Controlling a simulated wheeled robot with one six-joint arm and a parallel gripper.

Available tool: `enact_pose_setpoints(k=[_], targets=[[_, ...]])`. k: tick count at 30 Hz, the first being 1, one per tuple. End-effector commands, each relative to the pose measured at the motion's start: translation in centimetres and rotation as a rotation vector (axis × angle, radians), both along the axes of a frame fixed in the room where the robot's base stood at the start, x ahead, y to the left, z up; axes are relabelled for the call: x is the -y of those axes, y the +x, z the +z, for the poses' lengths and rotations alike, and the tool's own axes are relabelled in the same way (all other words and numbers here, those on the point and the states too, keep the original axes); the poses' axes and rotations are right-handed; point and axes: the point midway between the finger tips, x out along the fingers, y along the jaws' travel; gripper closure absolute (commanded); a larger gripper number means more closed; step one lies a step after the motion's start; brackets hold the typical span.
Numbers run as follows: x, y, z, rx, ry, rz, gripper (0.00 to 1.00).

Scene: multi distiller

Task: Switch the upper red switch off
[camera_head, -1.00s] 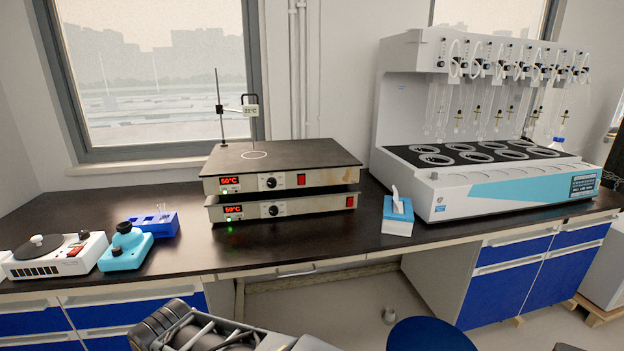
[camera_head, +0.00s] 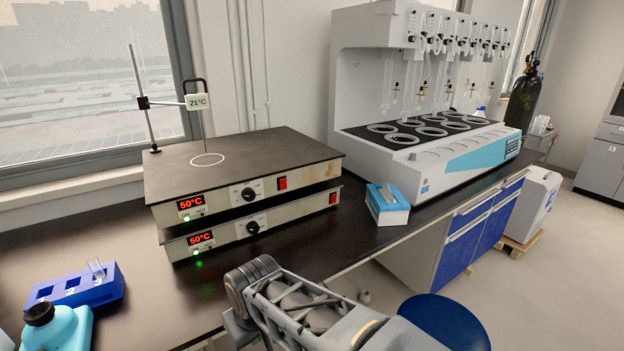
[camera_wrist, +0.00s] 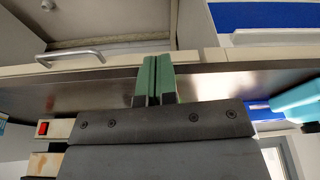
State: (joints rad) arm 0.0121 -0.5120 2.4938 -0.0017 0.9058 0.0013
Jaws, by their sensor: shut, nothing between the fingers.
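Two hot plates are stacked on the bench. The upper hot plate (camera_head: 232,165) has a lit red 50°C display (camera_head: 190,202), a black knob and the upper red switch (camera_head: 282,183) at the right of its front. The lower hot plate (camera_head: 278,222) has its own lit display and red switch (camera_head: 333,198). In the wrist view, which is upside down, my gripper (camera_wrist: 153,58) is shut and empty, its green fingers pressed together before the bench edge. One red switch (camera_wrist: 42,128), seemingly the lower one, shows at left, apart from the fingers. The fingers are out of the head view.
A blue-and-white tissue box (camera_head: 387,205) stands right of the plates, before the large distiller (camera_head: 430,165). A blue tube rack (camera_head: 75,287) is at left. A thermometer stand (camera_head: 142,100) is on the upper plate. A blue stool (camera_head: 445,322) is below the bench.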

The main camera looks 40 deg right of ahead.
Motion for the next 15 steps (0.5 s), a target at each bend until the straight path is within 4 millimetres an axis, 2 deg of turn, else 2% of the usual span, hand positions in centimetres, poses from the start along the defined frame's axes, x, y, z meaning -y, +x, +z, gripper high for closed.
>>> enact_pose_setpoints(k=[12,15], targets=[[0.01,0.01,0.0,0.001,0.0,0.001,1.0],[0.7,0.71,-0.04,0.031,-0.02,0.005,1.0]])
